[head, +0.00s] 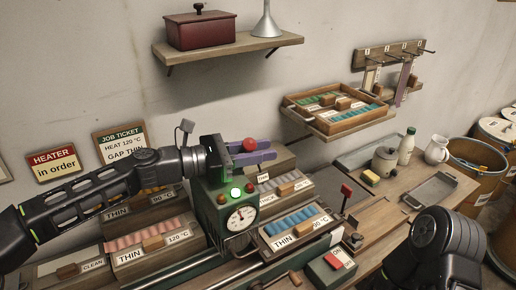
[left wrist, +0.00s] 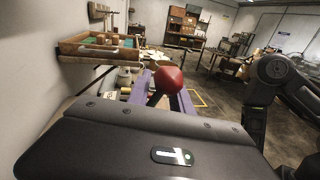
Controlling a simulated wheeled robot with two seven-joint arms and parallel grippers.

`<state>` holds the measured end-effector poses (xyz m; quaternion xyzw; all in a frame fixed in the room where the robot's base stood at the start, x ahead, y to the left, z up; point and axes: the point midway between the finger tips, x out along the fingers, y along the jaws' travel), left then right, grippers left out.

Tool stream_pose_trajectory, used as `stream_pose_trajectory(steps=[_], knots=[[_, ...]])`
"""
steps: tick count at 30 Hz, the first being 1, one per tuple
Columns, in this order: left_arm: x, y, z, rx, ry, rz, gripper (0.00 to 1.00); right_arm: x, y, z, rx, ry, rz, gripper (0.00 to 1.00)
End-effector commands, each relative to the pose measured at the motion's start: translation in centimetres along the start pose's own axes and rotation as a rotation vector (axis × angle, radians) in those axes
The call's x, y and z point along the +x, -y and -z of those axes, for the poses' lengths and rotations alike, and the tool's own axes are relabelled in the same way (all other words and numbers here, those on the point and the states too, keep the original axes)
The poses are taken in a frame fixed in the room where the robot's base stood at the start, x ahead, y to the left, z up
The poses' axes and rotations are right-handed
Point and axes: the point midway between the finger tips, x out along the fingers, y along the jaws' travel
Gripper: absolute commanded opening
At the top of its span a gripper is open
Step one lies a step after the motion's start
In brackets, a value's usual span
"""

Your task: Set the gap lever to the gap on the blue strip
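A red ball knob (head: 249,145) on a dark stem rises by the green machine (head: 222,208), which has a dial and a lit green lamp. The knob also shows in the left wrist view (left wrist: 168,80). My left gripper (head: 262,150) has purple fingers on either side of the knob and stem. The fingers stand apart; whether either touches is unclear. The lever's base and any gap marks are hidden. A tray of blue rolls (head: 296,222) reads "THIN" and "90 °C". The job ticket (head: 121,142) reads "HEAT 120 °C, GAP THIN". My right gripper is outside the views.
A second lever with a red grip (head: 346,190) stands right of the blue tray. A tray of pink rolls (head: 150,238) lies below my left arm. A wall shelf (head: 228,50) holds a red box and funnel. A green box with a red switch (head: 333,264) sits in front.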

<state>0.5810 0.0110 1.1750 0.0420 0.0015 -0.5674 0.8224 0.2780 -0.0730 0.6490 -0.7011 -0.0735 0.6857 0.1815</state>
Motion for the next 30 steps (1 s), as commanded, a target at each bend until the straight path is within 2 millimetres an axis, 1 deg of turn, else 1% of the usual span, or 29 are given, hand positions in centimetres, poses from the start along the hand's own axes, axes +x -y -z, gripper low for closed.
stream_pose_trajectory(steps=[1,6,14,17,20,27,30], knots=[[0.2,0.4,-0.6,0.004,0.007,0.010,0.30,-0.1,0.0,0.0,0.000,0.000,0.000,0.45],[0.1,0.1,-0.5,0.005,0.005,0.002,0.44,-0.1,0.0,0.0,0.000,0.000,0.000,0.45],[-0.1,-0.1,-0.3,0.006,0.003,-0.004,0.45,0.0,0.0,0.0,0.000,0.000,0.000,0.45],[-0.6,-0.2,-0.2,0.006,0.002,-0.006,0.45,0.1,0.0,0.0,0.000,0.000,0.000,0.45],[-1.6,-0.3,-0.1,0.006,0.002,-0.007,0.45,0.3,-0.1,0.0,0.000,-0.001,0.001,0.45],[-5.5,-0.2,0.0,0.005,0.001,-0.007,0.45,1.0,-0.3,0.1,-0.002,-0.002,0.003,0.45],[-6.9,-0.2,-0.1,0.005,0.002,-0.005,0.45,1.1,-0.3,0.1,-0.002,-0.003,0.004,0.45]])
